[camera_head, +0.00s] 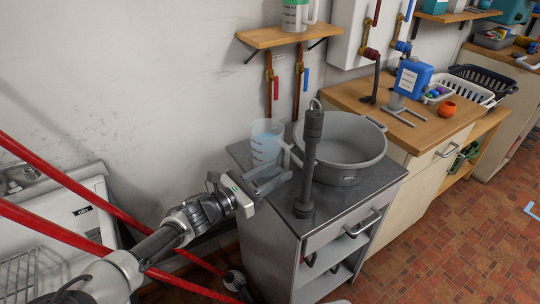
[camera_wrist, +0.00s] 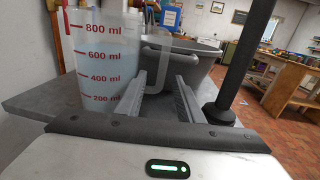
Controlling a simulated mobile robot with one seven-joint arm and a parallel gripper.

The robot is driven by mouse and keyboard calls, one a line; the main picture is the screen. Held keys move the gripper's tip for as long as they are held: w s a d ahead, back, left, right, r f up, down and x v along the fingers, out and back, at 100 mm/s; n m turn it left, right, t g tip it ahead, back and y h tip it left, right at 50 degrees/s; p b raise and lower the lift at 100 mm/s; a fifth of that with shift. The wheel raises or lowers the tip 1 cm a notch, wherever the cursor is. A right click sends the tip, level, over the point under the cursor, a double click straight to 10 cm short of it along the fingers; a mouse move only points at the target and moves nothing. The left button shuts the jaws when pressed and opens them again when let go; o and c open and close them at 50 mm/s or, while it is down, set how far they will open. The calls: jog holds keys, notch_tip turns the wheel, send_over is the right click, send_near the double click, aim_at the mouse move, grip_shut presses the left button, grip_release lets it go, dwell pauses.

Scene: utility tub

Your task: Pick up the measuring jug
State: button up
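The measuring jug (camera_head: 267,140) is translucent and stands upright on the grey top of the metal cabinet (camera_head: 240,152), near its back left. In the wrist view the jug (camera_wrist: 98,60) is close on the left, with red marks up to 800 ml. Its clear handle (camera_wrist: 163,62) points right and shows between and beyond my fingers. My gripper (camera_head: 280,180) is open and empty, low over the cabinet top at the jug's front right. In the wrist view my gripper (camera_wrist: 160,82) has a wide gap; I cannot tell whether a finger touches the jug.
A large grey tub (camera_head: 345,150) stands right of the jug. A dark upright post (camera_head: 310,160) on a round base stands right of my gripper, in front of the tub. Red bars (camera_head: 60,180) cross at left.

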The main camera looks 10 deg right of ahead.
aim_at(286, 166)
jog(key=x, duration=0.3)
jog(key=shift+w+d+r, duration=0.1)
jog(key=shift+w+d, duration=0.05)
jog(key=shift+d, duration=0.25)
grip_shut()
dwell(0.9)
